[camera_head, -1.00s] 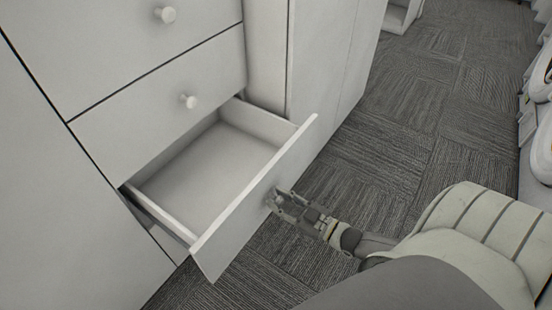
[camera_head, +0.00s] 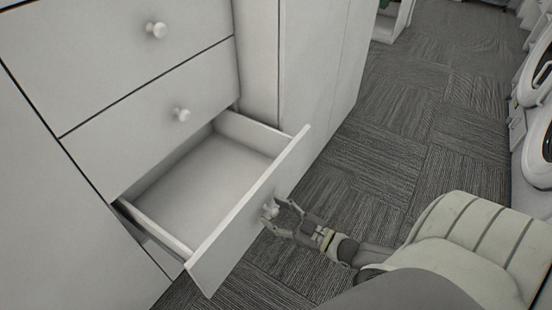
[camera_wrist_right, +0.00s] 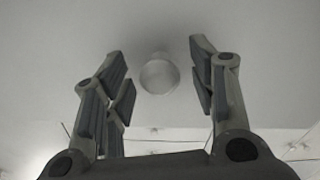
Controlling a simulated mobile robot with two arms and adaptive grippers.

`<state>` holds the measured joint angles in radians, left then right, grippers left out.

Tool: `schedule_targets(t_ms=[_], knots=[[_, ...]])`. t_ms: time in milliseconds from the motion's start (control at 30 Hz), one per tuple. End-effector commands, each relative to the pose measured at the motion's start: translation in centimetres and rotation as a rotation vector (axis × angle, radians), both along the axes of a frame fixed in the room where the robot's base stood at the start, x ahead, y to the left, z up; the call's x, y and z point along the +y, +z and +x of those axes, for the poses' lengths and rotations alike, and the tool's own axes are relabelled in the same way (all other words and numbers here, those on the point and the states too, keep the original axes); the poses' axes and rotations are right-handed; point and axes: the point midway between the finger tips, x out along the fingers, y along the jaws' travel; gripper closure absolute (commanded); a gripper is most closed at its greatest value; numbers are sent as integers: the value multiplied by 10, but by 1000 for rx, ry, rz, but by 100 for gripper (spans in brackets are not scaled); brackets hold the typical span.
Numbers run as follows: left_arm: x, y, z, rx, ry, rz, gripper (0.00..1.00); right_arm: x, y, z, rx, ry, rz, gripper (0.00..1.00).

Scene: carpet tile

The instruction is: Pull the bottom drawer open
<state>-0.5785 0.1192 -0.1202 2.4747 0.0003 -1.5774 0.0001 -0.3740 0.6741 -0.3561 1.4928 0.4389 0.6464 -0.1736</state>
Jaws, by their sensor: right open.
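The bottom drawer (camera_head: 208,177) of a white cabinet stands pulled out, and its empty inside shows in the head view. Its front panel (camera_head: 236,232) carries a round knob (camera_head: 271,210). My right gripper (camera_head: 281,217) is open at the knob, with its fingers around or just short of it. In the right wrist view the knob (camera_wrist_right: 159,75) lies between the two spread fingertips (camera_wrist_right: 160,62), with clear gaps on both sides. My left gripper is in no view.
Two closed drawers with knobs, the upper (camera_head: 156,30) and the middle (camera_head: 181,114), are above. Grey carpet (camera_head: 425,120) is free to the right of the cabinet. White machines with round doors (camera_head: 535,75) line the right edge.

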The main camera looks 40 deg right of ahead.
Motion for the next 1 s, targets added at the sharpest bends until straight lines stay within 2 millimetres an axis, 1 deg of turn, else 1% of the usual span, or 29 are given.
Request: schedule_targets(t_ms=[167,400,600,700,800,1000], knots=[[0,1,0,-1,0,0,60,-7,-2,-19,5,1,-2,48],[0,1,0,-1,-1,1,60,-22,-2,-63,7,0,-2,48],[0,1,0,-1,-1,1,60,-34,-1,-94,6,2,-1,48],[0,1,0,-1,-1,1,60,-38,-1,-104,4,1,-1,48],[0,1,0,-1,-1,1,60,-40,0,-110,2,0,-1,48],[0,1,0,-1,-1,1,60,-41,-1,-112,2,0,-1,48]])
